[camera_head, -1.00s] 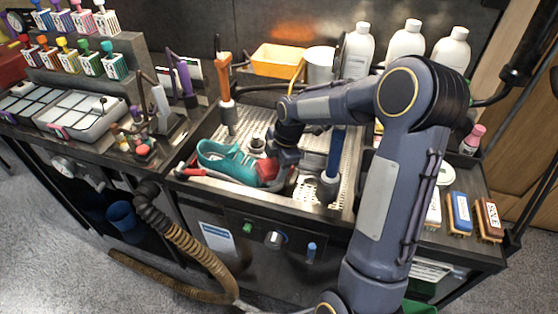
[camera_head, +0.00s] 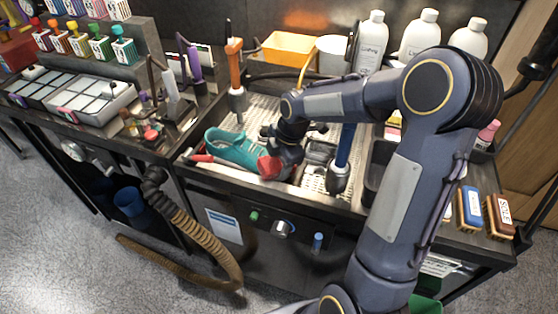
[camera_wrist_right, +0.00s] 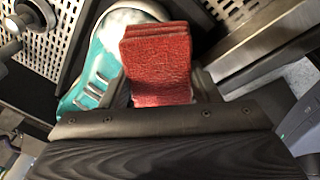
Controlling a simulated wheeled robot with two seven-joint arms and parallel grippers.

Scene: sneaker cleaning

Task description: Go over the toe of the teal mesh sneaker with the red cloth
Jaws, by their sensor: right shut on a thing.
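The teal mesh sneaker (camera_head: 236,150) lies in the perforated metal tray, its toe end toward the right. My right gripper (camera_head: 282,158) is at the sneaker's right end, shut on the folded red cloth (camera_head: 270,167). The cloth covers part of that end in the head view. In the right wrist view the red cloth (camera_wrist_right: 158,62) stands out from the gripper beside the pale toe (camera_wrist_right: 125,20) of the teal sneaker (camera_wrist_right: 92,80). Whether cloth and toe touch is hard to tell. My left gripper is not in view.
The perforated tray (camera_head: 262,112) has a dark raised rim. An orange-handled tool (camera_head: 236,75) and a blue-handled tool (camera_head: 343,150) stand near the sneaker. A red-handled tool (camera_head: 200,158) lies at its left. White bottles (camera_head: 371,42) stand behind. Brushes (camera_head: 470,208) sit at the right.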

